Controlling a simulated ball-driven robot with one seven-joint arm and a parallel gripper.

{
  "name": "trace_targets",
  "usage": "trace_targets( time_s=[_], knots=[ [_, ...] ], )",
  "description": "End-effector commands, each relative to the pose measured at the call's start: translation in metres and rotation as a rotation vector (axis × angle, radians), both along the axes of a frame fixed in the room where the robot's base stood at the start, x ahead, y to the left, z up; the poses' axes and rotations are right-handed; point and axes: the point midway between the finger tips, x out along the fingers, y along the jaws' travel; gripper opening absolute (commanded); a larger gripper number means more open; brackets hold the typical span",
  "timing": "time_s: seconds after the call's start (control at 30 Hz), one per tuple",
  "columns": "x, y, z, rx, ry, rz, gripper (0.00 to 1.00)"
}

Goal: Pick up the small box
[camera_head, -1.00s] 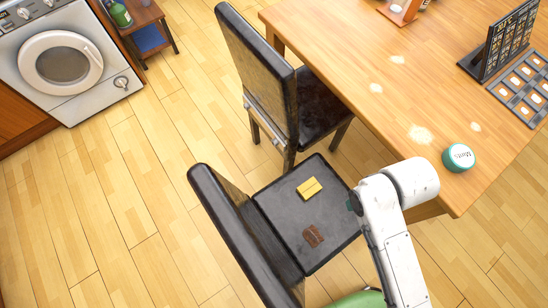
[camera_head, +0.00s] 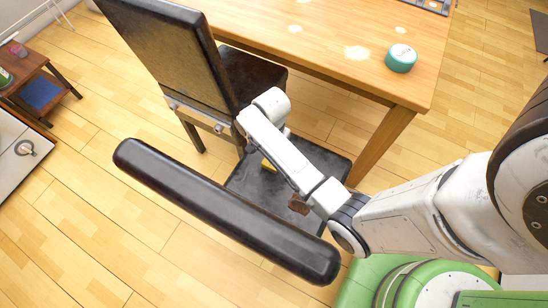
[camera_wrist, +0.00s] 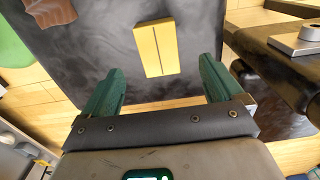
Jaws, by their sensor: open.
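The small yellow box (camera_wrist: 156,47) lies flat on the dark seat (camera_wrist: 95,50) of a chair. In the head view only a sliver of the box (camera_head: 268,165) shows, since my arm covers most of it. My gripper (camera_wrist: 161,66) is open and empty in the wrist view. Its two green fingers point toward the box, which appears between and just beyond the fingertips, apart from both. The exact height of the fingers above the seat is hard to tell. In the head view my gripper is hidden behind my arm.
A small brown item (camera_head: 299,204) lies on the same seat. The chair's backrest (camera_head: 220,205) rises in front. A second chair (camera_head: 185,60) stands behind, near the wooden table (camera_head: 335,40) with a teal tin (camera_head: 401,59). A small side table (camera_head: 40,90) is at far left.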

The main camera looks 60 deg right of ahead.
Motion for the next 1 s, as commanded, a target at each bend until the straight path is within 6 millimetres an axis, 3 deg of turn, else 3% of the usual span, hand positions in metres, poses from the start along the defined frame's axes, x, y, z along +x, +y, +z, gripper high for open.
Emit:
trace_targets(
  time_s=[0.6, 0.9, 1.0],
  knots=[
    [-0.003, -0.006, -0.068, 0.0, 0.0, 0.003, 0.94],
    [-0.003, -0.005, -0.072, -0.001, -0.002, 0.004, 0.94],
    [-0.003, -0.005, -0.072, -0.001, -0.002, 0.004, 0.85]
  ],
)
